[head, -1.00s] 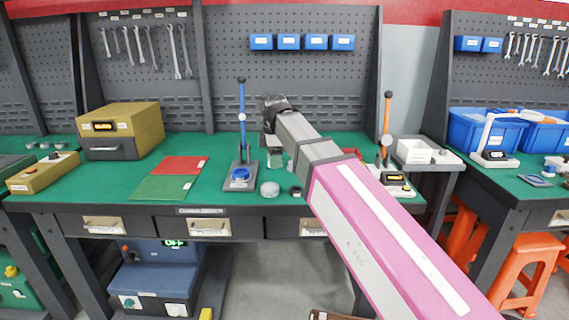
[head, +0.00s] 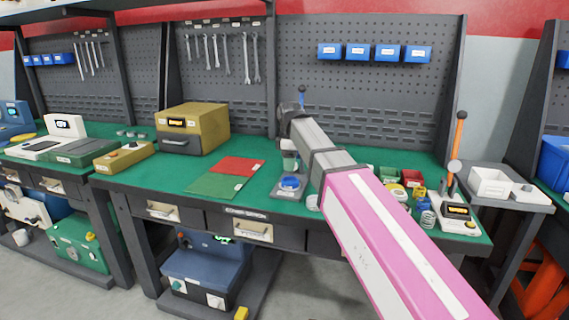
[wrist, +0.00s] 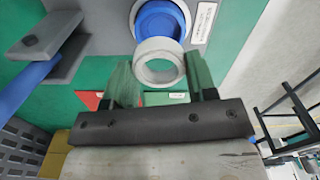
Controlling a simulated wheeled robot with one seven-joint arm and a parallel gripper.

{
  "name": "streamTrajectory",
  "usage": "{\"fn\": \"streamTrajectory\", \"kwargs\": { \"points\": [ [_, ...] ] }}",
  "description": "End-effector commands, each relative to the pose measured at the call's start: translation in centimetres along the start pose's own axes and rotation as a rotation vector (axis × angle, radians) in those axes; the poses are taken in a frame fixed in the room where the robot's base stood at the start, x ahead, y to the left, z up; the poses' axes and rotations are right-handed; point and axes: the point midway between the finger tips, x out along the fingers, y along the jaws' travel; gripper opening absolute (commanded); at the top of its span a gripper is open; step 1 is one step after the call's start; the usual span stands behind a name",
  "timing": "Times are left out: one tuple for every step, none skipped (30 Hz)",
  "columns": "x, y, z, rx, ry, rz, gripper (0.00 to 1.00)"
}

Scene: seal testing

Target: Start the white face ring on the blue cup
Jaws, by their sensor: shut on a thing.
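The white face ring (wrist: 158,68) is between the two fingers of my gripper (wrist: 160,84), which is shut on it. In the wrist view the ring lies just below the blue cup (wrist: 158,20) and overlaps its pale rim. I cannot tell whether they touch. The cup sits in a pale collar on the grey base of the blue press stand. In the head view the cup (head: 289,183) shows just below my gripper (head: 289,160), whose fingers hide the ring there. My arm hides most of the stand's column.
The blue press column's top (head: 302,90) stands close behind my gripper. A grey jar (head: 313,202) stands right of the stand. Red and green mats (head: 215,185) lie to the left, with a tan box (head: 192,128) behind. Small coloured bins (head: 411,178) stand to the right.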

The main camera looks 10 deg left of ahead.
Motion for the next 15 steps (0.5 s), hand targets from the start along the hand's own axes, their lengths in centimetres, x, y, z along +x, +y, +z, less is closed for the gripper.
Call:
{"fn": "streamTrajectory", "kwargs": {
  "points": [
    [0.1,0.0,0.1,0.002,0.0,0.0,0.38],
    [0.3,0.0,0.1,0.002,0.0,0.0,0.38],
    [0.4,0.0,0.1,0.002,0.0,0.0,0.38],
    [0.6,0.0,0.1,0.002,0.0,0.0,0.38],
    [0.8,0.0,0.1,0.001,0.0,0.0,0.38],
    [1.0,0.0,0.1,0.001,0.0,0.0,0.38],
    [1.3,0.0,0.1,0.001,0.0,0.0,0.38],
    [1.5,0.0,0.1,0.001,0.0,-0.001,0.38],
    [1.8,0.0,0.1,0.001,-0.001,-0.001,0.38],
    [2.1,-0.1,0.1,0.001,-0.001,-0.001,0.38],
    [2.3,-0.1,0.1,0.001,-0.001,-0.001,0.38],
    [2.6,0.0,0.1,0.001,-0.001,-0.001,0.38],
    [2.9,0.0,0.1,0.001,0.0,-0.001,0.38],
    [3.1,0.0,0.0,0.001,0.0,0.0,0.38],
    [3.4,0.0,0.0,0.001,0.0,0.0,0.38]
  ]
}}
